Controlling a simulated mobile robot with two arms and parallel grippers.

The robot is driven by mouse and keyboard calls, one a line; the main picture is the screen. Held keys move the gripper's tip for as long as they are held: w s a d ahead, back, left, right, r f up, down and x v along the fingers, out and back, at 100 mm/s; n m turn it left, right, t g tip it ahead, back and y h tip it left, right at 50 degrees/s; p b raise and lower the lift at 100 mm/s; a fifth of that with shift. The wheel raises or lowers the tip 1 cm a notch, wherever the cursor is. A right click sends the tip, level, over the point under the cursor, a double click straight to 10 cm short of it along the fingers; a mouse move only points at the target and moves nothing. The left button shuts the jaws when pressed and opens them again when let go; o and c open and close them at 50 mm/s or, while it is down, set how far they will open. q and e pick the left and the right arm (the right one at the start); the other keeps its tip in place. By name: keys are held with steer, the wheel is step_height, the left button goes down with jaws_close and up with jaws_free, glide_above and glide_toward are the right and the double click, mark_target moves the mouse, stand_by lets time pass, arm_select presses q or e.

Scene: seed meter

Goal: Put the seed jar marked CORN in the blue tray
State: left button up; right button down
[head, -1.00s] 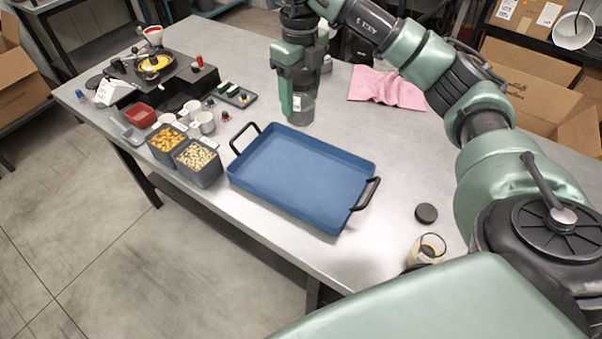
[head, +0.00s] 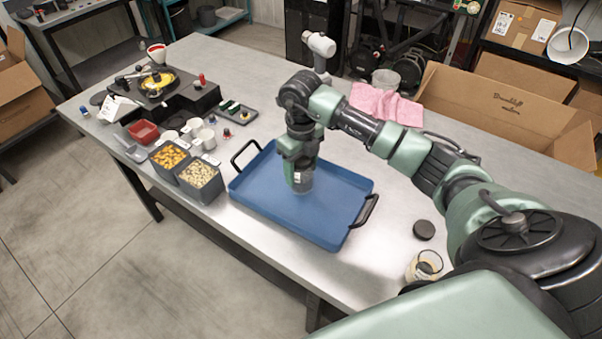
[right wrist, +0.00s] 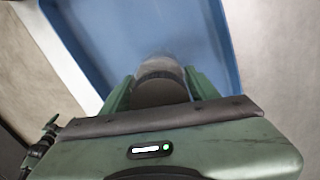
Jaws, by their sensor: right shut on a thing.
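The blue tray (head: 335,215) lies on the table with a black handle at each end; it also fills the upper middle of the right wrist view (right wrist: 205,35). My right gripper (head: 301,174) is shut on a clear jar with a dark lid (head: 302,186) and holds it upright over the tray's inside. In the right wrist view the jar (right wrist: 158,68) sits between the two green fingers. Its label is too small to read, and I cannot tell whether its base touches the tray floor. My left gripper is not in view.
Bins of orange seeds (head: 168,155) and pale seeds (head: 199,174) stand left of the tray. A black lid (head: 424,230) and an open glass jar (head: 424,265) are at the right. A pink cloth (head: 385,103) and a clear container (head: 410,68) are at the back.

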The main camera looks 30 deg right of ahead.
mark_target(301, 177)
step_height(301, 177, down, 3)
steer(key=shift+r, duration=0.15)
steer(key=shift+f, duration=0.2)
steer(key=shift+c, duration=2.1)
jaws_free()
steer(key=shift+r, duration=0.1)
